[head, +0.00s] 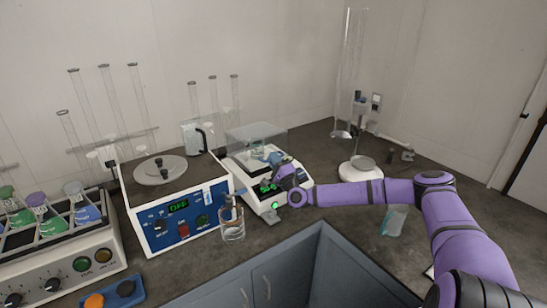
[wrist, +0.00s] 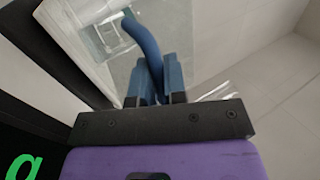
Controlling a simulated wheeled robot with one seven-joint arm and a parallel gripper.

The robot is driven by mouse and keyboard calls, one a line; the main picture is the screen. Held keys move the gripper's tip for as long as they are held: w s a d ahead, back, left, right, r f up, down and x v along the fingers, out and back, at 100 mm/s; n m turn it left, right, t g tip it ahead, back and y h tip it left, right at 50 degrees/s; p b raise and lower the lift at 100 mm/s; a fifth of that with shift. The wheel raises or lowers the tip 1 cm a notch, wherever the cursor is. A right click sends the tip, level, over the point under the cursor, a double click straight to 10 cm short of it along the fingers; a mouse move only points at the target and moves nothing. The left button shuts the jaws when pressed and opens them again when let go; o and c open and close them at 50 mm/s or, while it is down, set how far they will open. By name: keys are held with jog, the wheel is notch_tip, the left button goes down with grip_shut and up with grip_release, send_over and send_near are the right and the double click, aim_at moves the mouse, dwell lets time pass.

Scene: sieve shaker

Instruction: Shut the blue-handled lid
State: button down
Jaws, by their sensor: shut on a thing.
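The clear lid (head: 256,137) shows in the head view over the back of a white instrument (head: 292,187) with a green display. I cannot tell exactly how far it stands open. Its curved blue handle (wrist: 142,38) shows in the wrist view and runs down between my blue fingers. My gripper (head: 276,160) is at the instrument, above its display. In the wrist view my gripper (wrist: 158,82) is shut on the blue handle. The part of the handle between the fingers is mostly hidden.
A blue-fronted machine (head: 178,217) stands just left of the instrument, with a glass beaker (head: 232,230) in front. A stand with a white base (head: 360,172) is to the right. The counter (head: 325,205) has some free room.

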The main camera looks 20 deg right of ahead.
jog(key=c, duration=1.2)
grip_release()
jog(key=shift+w, duration=0.1)
jog(key=shift+v, duration=3.8)
